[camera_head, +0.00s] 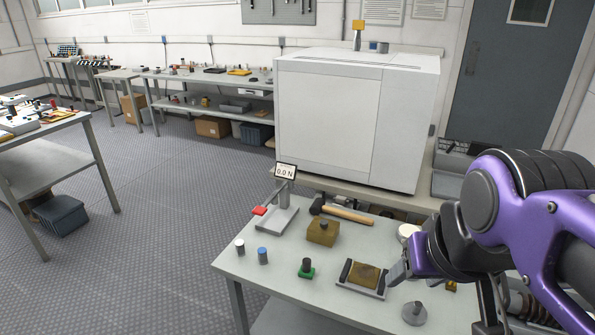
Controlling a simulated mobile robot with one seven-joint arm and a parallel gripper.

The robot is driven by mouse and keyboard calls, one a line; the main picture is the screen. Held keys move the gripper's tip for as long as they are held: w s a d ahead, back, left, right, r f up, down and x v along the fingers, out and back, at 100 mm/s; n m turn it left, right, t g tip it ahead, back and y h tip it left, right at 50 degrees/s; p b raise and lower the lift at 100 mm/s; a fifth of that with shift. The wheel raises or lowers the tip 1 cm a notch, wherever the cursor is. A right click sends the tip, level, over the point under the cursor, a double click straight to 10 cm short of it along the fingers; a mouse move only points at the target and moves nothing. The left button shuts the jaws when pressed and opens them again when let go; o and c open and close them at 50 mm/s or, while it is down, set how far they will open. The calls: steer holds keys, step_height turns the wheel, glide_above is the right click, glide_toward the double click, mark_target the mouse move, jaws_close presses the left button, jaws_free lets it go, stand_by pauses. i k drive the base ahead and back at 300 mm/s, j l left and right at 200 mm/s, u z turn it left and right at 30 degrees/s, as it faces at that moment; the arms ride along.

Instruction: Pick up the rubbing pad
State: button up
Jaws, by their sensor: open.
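Two brown things on the near table could be the rubbing pad, and I cannot tell which one is. One is a mustard-brown block (323,232) with a small dark knob on top, near the middle of the table. The other is a flat brown pad (363,275) lying in a grey holder (360,291) with dark end pieces. My gripper (440,303) is open at the right, its left finger close to the holder's right end in the picture. I cannot tell whether they touch. The block is farther away, up and to the left. My purple arm hides the table's right part.
A large white cabinet (355,115) stands behind.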

mark_target(306, 270)
steer(key=j+u, duration=0.25)
steer(key=i+j+z, duration=0.25)
steer(key=j+z, duration=0.2)
steer(key=j, duration=0.3)
steer(key=i+j+z, duration=0.1)
steer(key=j+z, duration=0.15)
steer(key=z, duration=0.25)
steer(key=j+z, duration=0.3)
steer(key=z, duration=0.15)
steer(key=k+j, duration=0.15)
steer(key=j, duration=0.2)
steer(key=k+j, duration=0.1)
steer(key=j, duration=0.3)
steer(key=i+l, duration=0.15)
steer(key=l, duration=0.15)
steer(key=i+l+z, duration=0.1)
steer(key=l, duration=0.2)
